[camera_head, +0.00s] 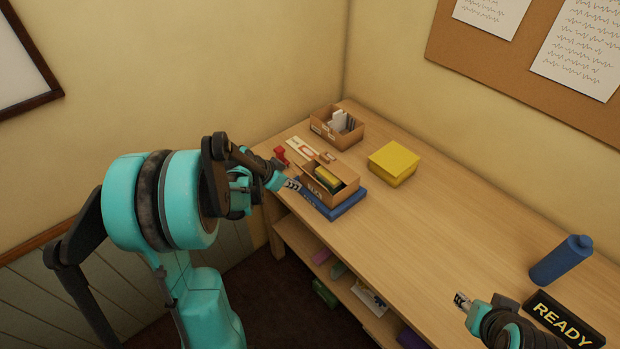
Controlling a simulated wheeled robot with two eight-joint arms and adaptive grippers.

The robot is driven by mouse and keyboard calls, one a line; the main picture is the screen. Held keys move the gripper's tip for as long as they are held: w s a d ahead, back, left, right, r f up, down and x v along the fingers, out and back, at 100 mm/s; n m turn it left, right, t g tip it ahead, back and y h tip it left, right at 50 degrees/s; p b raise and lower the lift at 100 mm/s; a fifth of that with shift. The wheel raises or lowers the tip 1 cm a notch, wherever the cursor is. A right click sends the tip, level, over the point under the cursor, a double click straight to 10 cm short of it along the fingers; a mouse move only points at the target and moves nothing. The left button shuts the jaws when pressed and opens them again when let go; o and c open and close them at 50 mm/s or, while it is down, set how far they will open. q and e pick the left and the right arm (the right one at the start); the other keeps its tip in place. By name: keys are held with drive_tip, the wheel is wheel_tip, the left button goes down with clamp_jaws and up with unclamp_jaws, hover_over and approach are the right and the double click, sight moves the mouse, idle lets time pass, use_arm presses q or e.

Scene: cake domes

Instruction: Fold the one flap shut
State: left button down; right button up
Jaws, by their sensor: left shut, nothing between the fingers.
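A small open brown cardboard box (346,193) with dark lettering on its front stands on a blue mat or slab (349,206) near the table's left end. Yellow and dark items (327,176) show inside it. A small brown piece at its far left edge may be the flap, but I cannot tell for sure. My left gripper (292,184) is shut and empty, close to the left of the box; whether it touches is unclear. My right gripper (462,300) is at the table's front right, far from the box; its fingers are too small to read.
Another open brown box (345,137) with white items stands at the back. A yellow box (393,163) sits right of the cardboard box. A red object (281,155) is behind my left gripper. A blue bottle (561,261) and a READY sign (563,319) stand at right. The table's middle is clear.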

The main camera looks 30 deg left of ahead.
use_arm(q)
drive_tip(key=shift+w+d+b, duration=0.1)
drive_tip(key=shift+w+d, duration=0.35)
drive_tip(key=shift+w, duration=0.65)
drive_tip(key=shift+w+d+b, duration=0.15)
drive_tip(key=shift+w+d, duration=0.3)
drive_tip(key=shift+w, duration=0.6)
drive_tip(key=shift+w+d+b, duration=0.1)
drive_tip(key=shift+w+d, duration=0.35)
drive_tip(key=shift+w, duration=0.65)
drive_tip(key=shift+w+d+r+p, duration=0.25)
drive_tip(key=shift+w+r, duration=0.15)
drive_tip(key=shift+w, duration=0.1)
drive_tip(key=shift+w+d+r+p, duration=0.15)
drive_tip(key=shift+w+r+p, duration=0.05)
drive_tip(key=shift+w+r, duration=0.2)
drive_tip(key=shift+f, duration=0.1)
drive_tip(key=shift+w, duration=0.1)
drive_tip(key=shift+w+d+f+b, duration=0.25)
drive_tip(key=shift+w+f+b, duration=0.25)
drive_tip(key=shift+w, duration=0.15)
